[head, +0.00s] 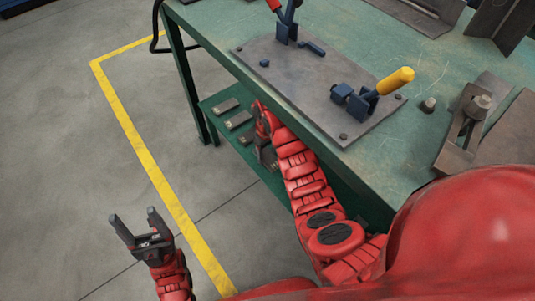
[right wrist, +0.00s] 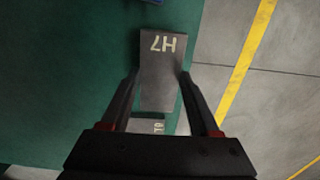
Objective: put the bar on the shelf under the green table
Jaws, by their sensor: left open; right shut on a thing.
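The green table (head: 385,165) fills the right of the head view, and its lower green shelf (head: 213,118) shows under the near edge. My right arm reaches in under the tabletop; its gripper is partly hidden there. In the right wrist view my right gripper (right wrist: 160,78) is shut on a grey bar marked H7 (right wrist: 158,60), one finger on each long side. Green shelf surface (right wrist: 75,70) lies below the bar; I cannot tell whether the bar touches it. My left gripper (head: 135,219) is open and empty over the floor, left of the table.
Several grey bars (head: 239,120) lie on the shelf. Another marked bar (right wrist: 158,127) shows just behind the held one. The tabletop carries a fixture plate (head: 300,85) with a yellow-handled clamp (head: 395,80).

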